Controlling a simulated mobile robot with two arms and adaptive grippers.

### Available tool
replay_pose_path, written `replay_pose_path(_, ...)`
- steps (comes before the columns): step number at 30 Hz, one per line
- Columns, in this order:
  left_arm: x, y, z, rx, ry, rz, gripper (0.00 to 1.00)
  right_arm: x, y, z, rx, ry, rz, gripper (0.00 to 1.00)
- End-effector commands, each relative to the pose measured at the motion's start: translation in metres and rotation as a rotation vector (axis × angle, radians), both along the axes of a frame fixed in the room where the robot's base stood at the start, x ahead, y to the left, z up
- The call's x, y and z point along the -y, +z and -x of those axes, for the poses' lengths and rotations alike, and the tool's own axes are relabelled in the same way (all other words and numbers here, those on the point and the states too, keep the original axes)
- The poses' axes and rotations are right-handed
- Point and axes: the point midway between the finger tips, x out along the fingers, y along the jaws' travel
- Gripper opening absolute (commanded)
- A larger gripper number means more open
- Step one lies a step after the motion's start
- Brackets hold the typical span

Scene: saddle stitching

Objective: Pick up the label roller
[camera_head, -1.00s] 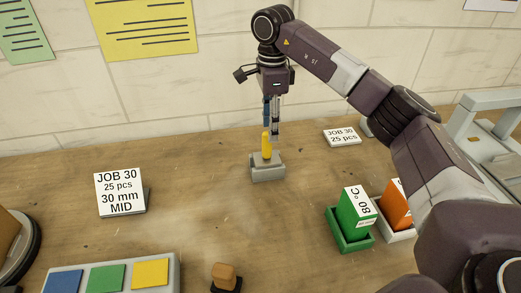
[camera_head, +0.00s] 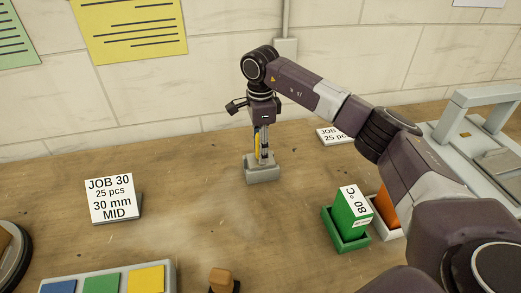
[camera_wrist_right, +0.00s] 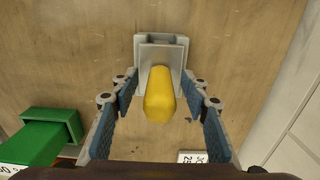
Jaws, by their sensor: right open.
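The label roller, taken to be the yellow-handled tool (camera_head: 258,148), stands upright in a small grey holder (camera_head: 263,174) on the bench. In the right wrist view its rounded yellow handle (camera_wrist_right: 159,95) points at the camera, with the grey holder (camera_wrist_right: 160,48) behind it. My right gripper (camera_head: 262,157) is over the holder, pointing down. In the right wrist view its blue-padded fingers (camera_wrist_right: 160,110) are open on either side of the yellow handle, with a gap on each side. The roller's lower part is hidden. My left gripper is not in view.
A green block in a green tray (camera_head: 347,244) and an orange block (camera_head: 384,211) in a pale tray stand to the right. A JOB 30 sign (camera_head: 112,198) stands left. A grey panel with coloured squares (camera_head: 108,277) is at the front. The bench between is clear.

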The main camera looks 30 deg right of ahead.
Motion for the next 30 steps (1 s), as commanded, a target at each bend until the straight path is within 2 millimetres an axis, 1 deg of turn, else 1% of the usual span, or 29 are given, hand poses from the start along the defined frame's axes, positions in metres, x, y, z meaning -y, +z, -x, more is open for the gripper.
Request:
replay_pose_path(3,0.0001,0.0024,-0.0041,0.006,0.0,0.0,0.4,0.0,-0.0062,-0.0002,0.001,0.0,0.0,0.42)
replay_pose_path(9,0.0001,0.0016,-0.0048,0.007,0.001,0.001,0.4,0.0,-0.0069,-0.0003,0.002,0.0,0.001,0.42)
replay_pose_path(18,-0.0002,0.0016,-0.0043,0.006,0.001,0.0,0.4,0.0,-0.0065,-0.0003,0.002,0.0,0.001,0.09)
replay_pose_path(21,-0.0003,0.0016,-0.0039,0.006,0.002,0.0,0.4,0.0,-0.0065,-0.0003,0.002,0.0,0.001,0.0)
replay_pose_path(30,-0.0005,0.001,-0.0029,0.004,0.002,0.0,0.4,-0.0002,-0.0037,-0.001,0.004,0.0,0.0,0.0)
